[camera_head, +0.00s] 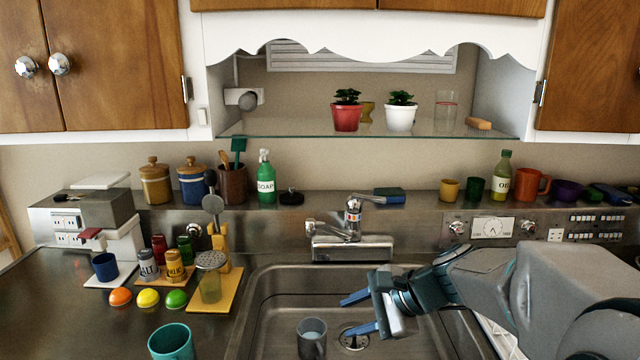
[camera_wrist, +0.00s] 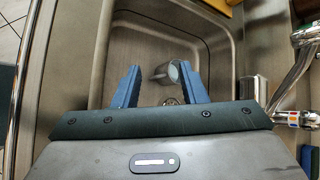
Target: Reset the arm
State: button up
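My gripper (camera_head: 358,312) is open and empty over the right part of the steel sink (camera_head: 262,310). Its two blue fingers stand well apart, and they also show in the wrist view (camera_wrist: 160,85). A grey cup (camera_head: 312,338) stands in the sink to the left of the gripper. The cup shows beyond and between the fingers in the wrist view (camera_wrist: 166,73), apart from them. My arm comes in from the right side of the head view.
The faucet (camera_head: 352,240) rises behind the sink. Left of the sink are a teal cup (camera_head: 171,342), a yellow board (camera_head: 228,290) with a shaker, and coloured balls (camera_head: 148,298). A glass shelf (camera_head: 300,130) with potted plants hangs above.

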jog(key=s+d+f+n+h, duration=0.2)
jog(key=s+d+n+h, duration=0.2)
jog(key=s+n, duration=0.2)
jog(key=s+d+f+n+g+h+p, duration=0.1)
jog(key=s+d+f+n+h, duration=0.1)
jog(key=s+d+n+h, duration=0.2)
jog(key=s+n, duration=0.3)
jog(key=s, duration=0.2)
jog(key=shift+d+n+h, duration=0.15)
jog(key=shift+n+h, duration=0.15)
jog(key=shift+h, duration=0.1)
